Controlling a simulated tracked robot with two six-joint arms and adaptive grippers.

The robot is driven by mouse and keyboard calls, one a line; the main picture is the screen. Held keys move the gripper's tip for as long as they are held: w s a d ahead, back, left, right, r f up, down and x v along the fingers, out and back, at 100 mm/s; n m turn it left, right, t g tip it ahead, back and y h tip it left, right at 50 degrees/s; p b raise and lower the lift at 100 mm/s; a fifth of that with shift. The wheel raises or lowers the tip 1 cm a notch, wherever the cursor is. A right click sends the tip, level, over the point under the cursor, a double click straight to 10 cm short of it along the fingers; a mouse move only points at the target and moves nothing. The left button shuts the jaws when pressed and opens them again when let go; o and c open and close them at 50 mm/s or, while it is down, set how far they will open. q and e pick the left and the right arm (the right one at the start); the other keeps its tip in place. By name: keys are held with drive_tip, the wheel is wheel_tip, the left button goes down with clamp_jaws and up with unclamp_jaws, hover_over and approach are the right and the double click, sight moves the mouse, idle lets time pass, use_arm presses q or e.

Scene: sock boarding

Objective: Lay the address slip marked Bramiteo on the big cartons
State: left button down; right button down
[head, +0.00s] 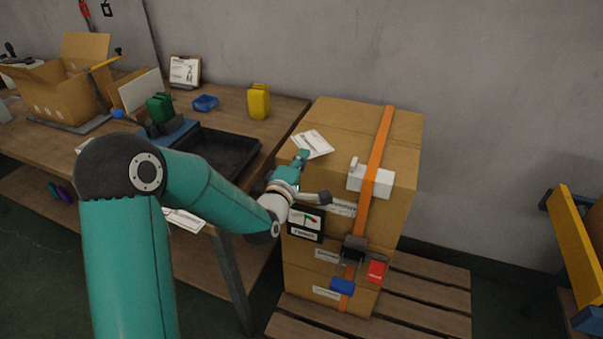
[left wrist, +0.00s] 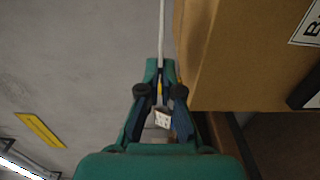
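My left gripper (head: 302,157) is at the near left top edge of the stacked big cartons (head: 345,130). Its fingers (left wrist: 161,72) are closed on a white slip (head: 312,143), which juts out over the carton top. In the left wrist view the slip (left wrist: 162,30) shows edge-on as a thin white strip beside the carton (left wrist: 235,60). Its print is too small to read. I cannot tell whether it touches the carton top. A label beginning with B (left wrist: 312,25) is on the carton side. My right gripper is not in view.
An orange strap (head: 378,150) with a white block (head: 370,180) crosses the cartons, which stand on a wooden pallet (head: 430,290).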

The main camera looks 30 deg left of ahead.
use_arm(q)
drive_tip(key=shift+f, duration=2.3)
drive_tip(key=shift+f+b, duration=0.15)
drive_tip(key=shift+b, duration=0.15)
drive_tip(key=c, duration=1.3)
unclamp_jaws()
